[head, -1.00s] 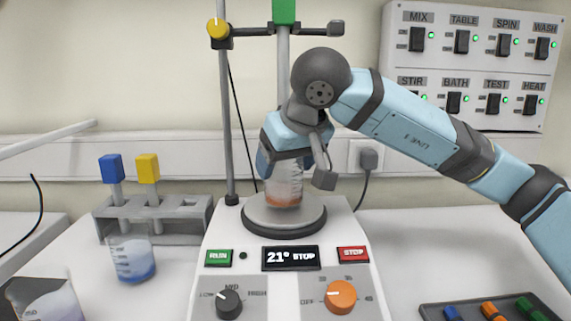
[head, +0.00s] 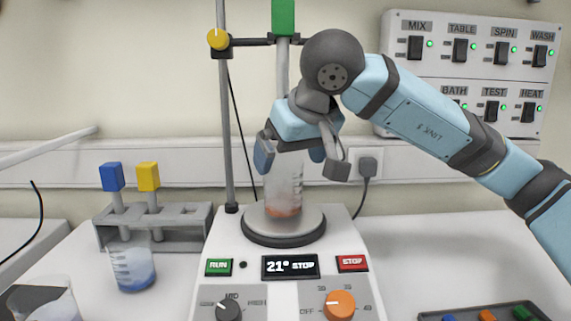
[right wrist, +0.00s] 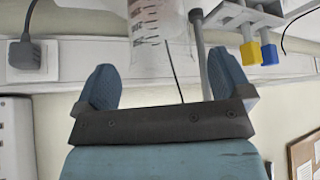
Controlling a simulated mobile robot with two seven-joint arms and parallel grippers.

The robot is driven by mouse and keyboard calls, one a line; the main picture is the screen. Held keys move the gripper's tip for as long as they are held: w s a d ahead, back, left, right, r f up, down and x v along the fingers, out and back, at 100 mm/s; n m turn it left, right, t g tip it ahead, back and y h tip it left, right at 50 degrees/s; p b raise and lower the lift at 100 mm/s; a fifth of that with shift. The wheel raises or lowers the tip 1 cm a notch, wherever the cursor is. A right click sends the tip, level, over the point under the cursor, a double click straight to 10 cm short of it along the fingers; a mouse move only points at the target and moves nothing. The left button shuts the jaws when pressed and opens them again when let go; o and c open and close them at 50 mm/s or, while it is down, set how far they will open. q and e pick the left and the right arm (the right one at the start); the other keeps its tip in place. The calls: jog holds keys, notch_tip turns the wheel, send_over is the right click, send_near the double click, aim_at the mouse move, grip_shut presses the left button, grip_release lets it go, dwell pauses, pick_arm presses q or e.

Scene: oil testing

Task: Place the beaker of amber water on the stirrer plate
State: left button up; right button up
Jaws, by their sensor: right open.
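The beaker of amber water (head: 284,190) stands upright on the round stirrer plate (head: 256,229), with a shallow amber layer at its bottom. My right gripper (head: 291,156) is open above and around the beaker's upper part, its fingers spread to either side. In the right wrist view the beaker (right wrist: 158,30) shows between and beyond the open fingers (right wrist: 165,85), clear of both. My left gripper is not in view.
A beaker of blue liquid (head: 133,270) stands at left before a grey rack (head: 187,215) with blue and yellow-topped tubes. A metal stand rod (head: 225,130) rises behind the plate. Another beaker (head: 50,300) is at the lower left. A switch panel (head: 470,70) hangs at right.

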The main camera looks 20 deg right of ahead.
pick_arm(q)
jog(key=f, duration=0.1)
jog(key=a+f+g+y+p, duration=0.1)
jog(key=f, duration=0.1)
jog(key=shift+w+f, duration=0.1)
pick_arm(e)
jog(key=a+v, duration=0.1)
jog(key=v, duration=0.7)
jog(key=shift+d, duration=0.5)
